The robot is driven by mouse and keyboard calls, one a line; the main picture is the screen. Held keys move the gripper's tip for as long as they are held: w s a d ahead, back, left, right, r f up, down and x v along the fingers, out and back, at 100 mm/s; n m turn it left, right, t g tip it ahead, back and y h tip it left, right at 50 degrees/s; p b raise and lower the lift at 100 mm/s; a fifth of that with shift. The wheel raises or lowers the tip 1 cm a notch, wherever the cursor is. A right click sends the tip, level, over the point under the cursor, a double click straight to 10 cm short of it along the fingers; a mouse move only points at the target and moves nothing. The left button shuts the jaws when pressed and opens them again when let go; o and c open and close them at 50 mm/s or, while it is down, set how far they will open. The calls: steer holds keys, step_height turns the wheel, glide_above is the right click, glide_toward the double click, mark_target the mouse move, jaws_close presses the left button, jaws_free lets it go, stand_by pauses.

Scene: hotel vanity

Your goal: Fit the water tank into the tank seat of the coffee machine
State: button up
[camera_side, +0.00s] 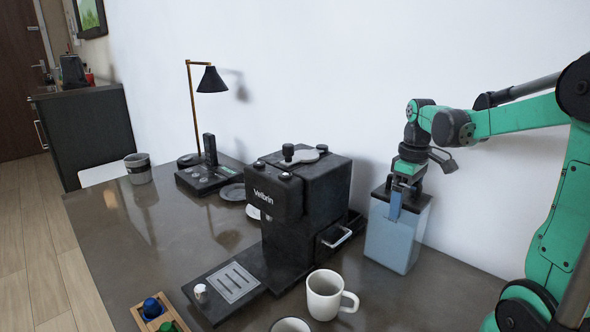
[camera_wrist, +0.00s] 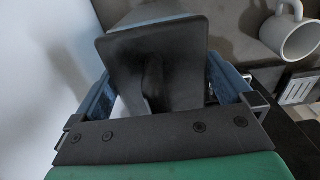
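The water tank (camera_side: 392,240) is a pale blue, upright box with a dark lid, right of the coffee machine and apart from it. In the wrist view its dark lid (camera_wrist: 130,50) lies between my fingers. My gripper (camera_side: 397,200) is above the tank, pointing down, its blue fingers astride the tank's top. The fingertips look close against both sides, but I cannot tell whether they press on it. The coffee machine (camera_side: 300,215) is a black box marked Velbrin. The tank seat cannot be made out clearly; the machine's rear is mostly hidden.
A white mug (camera_side: 328,295) stands in front of the tank and machine; it also shows in the wrist view (camera_wrist: 290,33). A second cup (camera_side: 290,325) is at the bottom edge. A wooden capsule tray (camera_side: 160,313) is at front left. The white wall is close behind the tank.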

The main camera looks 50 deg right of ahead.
steer(key=shift+r, duration=2.6)
steer(key=shift+c, duration=0.7)
steer(key=shift+r, duration=0.25)
steer(key=c, duration=0.6)
steer(key=r+t, duration=0.1)
steer(key=s+r+t, duration=0.1)
steer(key=r+t, duration=0.1)
steer(key=s+r+t, duration=0.1)
steer(key=shift+r, duration=0.2)
steer(key=shift+t, duration=0.3)
steer(key=shift+x, duration=2.7)
